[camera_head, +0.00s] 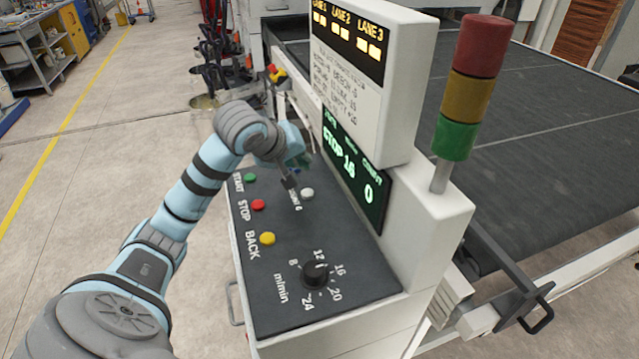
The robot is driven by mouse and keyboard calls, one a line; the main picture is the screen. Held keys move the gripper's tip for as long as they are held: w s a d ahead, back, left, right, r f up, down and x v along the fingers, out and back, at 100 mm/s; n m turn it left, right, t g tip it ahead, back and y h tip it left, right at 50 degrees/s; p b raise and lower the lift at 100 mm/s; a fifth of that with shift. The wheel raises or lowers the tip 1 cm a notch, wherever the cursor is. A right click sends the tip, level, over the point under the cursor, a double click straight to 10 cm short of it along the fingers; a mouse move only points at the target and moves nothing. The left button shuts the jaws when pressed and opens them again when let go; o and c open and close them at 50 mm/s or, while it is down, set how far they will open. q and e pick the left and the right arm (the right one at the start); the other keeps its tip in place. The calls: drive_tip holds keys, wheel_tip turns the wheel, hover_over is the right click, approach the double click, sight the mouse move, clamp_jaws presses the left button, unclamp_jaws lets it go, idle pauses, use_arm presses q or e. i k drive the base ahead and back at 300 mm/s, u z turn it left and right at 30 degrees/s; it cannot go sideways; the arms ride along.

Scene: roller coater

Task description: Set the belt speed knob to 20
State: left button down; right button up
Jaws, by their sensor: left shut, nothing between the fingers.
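The black belt speed knob (315,275) sits at the near end of the dark sloped control panel (300,317). White marks 8, 12, 16, 20 and 24 ring it, with "m/min" beside it. Its pointer is too small to read surely. The screen (357,176) above the panel shows "STOP", "16" and "0". My left gripper (293,197) is shut and empty. My right gripper is not in view.
A wide dark belt (540,130) lies behind. The panel around the knob is clear.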

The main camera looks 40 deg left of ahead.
sight(314, 277)
drive_tip(key=k, duration=1)
